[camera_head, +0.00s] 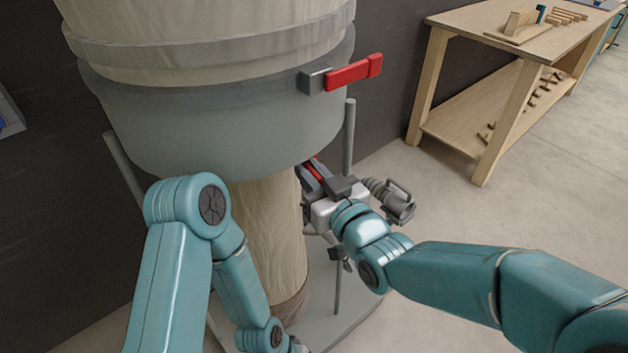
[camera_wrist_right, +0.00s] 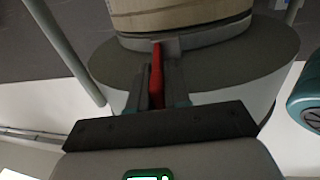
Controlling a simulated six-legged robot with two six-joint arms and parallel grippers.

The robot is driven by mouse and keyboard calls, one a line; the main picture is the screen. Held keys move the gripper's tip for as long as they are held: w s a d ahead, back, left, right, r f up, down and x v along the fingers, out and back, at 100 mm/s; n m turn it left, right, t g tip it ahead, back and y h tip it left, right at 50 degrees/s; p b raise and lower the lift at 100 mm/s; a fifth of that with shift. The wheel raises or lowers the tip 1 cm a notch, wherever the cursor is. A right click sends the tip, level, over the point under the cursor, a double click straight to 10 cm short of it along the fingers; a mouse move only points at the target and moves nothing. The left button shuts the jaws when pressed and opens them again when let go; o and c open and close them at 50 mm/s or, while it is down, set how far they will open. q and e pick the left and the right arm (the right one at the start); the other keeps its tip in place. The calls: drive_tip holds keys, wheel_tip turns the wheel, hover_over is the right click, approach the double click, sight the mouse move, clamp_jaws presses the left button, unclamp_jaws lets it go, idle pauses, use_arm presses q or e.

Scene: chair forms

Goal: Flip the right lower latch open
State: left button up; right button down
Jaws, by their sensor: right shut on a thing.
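The right lower latch (camera_head: 314,170) is a red lever under the rim of the grey drum, mostly hidden by my right gripper (camera_head: 316,177) in the head view. In the right wrist view the red latch (camera_wrist_right: 157,78) stands between the two fingers of my right gripper (camera_wrist_right: 158,92), which is shut on it. The latch's far end meets a grey mount below the pale wooden cylinder. An upper red latch (camera_head: 354,72) sticks out to the right from a grey block on the drum.
The grey drum (camera_head: 215,135) hangs around a pale wooden column (camera_head: 270,230), with thin grey posts (camera_head: 349,140) beside it. A wooden workbench (camera_head: 470,20) with wooden pieces stands at the back right. The floor (camera_head: 440,215) between is clear.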

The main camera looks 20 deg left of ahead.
drive_tip(key=shift+r, duration=0.15)
idle(0.4)
drive_tip(key=c, duration=1.2)
unclamp_jaws()
drive_tip(key=shift+s, duration=0.2)
drive_tip(key=shift+o, duration=0.2)
drive_tip(key=shift+w, duration=0.1)
drive_tip(key=shift+d, duration=0.1)
drive_tip(key=b+v, duration=0.3)
drive_tip(key=v, duration=1.3)
drive_tip(key=shift+s, duration=0.25)
